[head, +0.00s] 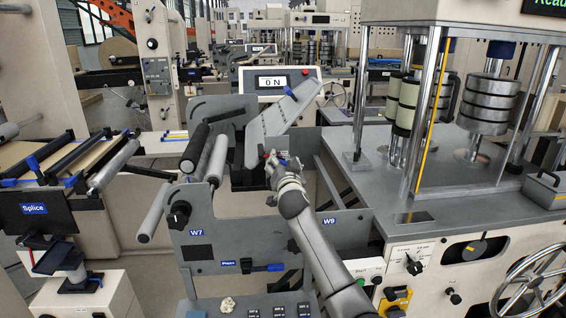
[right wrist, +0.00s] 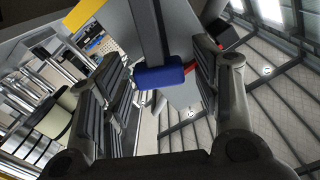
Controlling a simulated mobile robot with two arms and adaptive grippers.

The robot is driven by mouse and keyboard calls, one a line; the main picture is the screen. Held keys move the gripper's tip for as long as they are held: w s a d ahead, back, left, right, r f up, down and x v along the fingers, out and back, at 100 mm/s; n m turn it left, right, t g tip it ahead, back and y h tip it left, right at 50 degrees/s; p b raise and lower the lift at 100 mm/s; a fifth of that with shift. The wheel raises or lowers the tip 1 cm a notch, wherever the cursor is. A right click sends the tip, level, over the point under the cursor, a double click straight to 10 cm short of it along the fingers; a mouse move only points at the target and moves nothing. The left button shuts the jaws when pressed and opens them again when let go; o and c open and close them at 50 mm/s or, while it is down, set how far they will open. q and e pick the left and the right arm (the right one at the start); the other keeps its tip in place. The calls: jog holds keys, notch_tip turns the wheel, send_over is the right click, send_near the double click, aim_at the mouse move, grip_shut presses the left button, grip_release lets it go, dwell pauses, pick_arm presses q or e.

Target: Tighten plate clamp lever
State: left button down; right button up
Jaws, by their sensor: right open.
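A dark grey lever with a blue end grip (right wrist: 160,75) shows in the right wrist view, in front of a light grey plate surface. My right gripper (right wrist: 156,62) is open, with the blue grip in view between its two fingers. I see no clear contact. In the head view my right gripper (head: 277,164) is at the foot of the tilted grey plate (head: 280,118), near a dark block, and hides part of what is there. My left gripper is not in view.
Dark and grey rollers (head: 205,150) stand just left of my right gripper. A display reading 0 N (head: 273,82) is behind the plate. A press with bright columns (head: 425,110) stands at right on a grey table (head: 350,210).

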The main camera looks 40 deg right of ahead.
jog(key=shift+w, duration=0.2)
jog(key=shift+c, duration=0.2)
grip_shut()
